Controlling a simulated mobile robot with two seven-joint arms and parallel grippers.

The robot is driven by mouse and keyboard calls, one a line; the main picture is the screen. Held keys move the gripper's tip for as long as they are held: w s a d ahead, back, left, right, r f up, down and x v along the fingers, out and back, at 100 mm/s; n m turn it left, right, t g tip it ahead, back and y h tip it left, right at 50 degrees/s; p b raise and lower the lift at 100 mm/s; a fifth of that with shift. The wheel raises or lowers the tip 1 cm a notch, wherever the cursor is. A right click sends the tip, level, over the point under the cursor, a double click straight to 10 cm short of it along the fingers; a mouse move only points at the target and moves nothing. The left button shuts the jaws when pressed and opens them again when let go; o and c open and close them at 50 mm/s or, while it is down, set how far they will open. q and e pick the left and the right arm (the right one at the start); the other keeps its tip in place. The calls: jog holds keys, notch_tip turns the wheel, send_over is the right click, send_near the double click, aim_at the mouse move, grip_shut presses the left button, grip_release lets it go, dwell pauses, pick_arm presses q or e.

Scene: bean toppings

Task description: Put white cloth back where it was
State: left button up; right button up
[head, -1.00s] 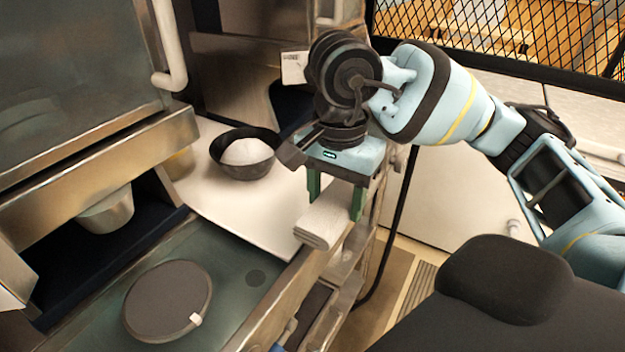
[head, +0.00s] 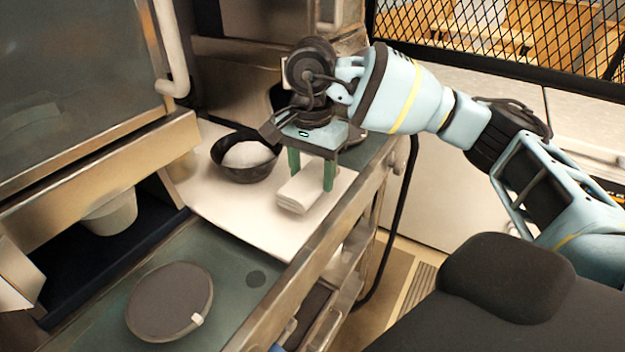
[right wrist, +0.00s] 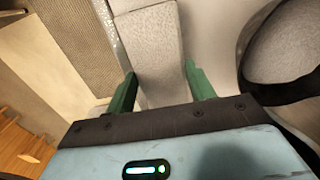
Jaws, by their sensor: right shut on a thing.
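The white cloth (head: 300,194) is a folded, flat pad. It is over the front right part of the white board (head: 240,226) on the counter; I cannot tell if it touches the board. My right gripper (head: 311,178) points down with its green fingers on either side of the cloth, shut on it. In the right wrist view the cloth (right wrist: 152,48) lies between the two fingers (right wrist: 160,88). My left gripper is not in view.
A black bowl (head: 240,172) with white contents stands on the board left of the cloth. A round dark lid or pan (head: 168,300) lies on the green counter in front. The counter's metal rail (head: 345,226) runs along the right, with floor beyond.

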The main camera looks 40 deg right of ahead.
aim_at(312, 175)
notch_tip(312, 175, down, 2)
jog(key=shift+f, duration=0.2)
jog(key=shift+f, duration=0.15)
jog(key=o, duration=0.9)
jog(key=shift+r, duration=0.25)
notch_tip(312, 175, up, 12)
jog(key=shift+f+p, duration=0.1)
jog(key=shift+p, duration=0.2)
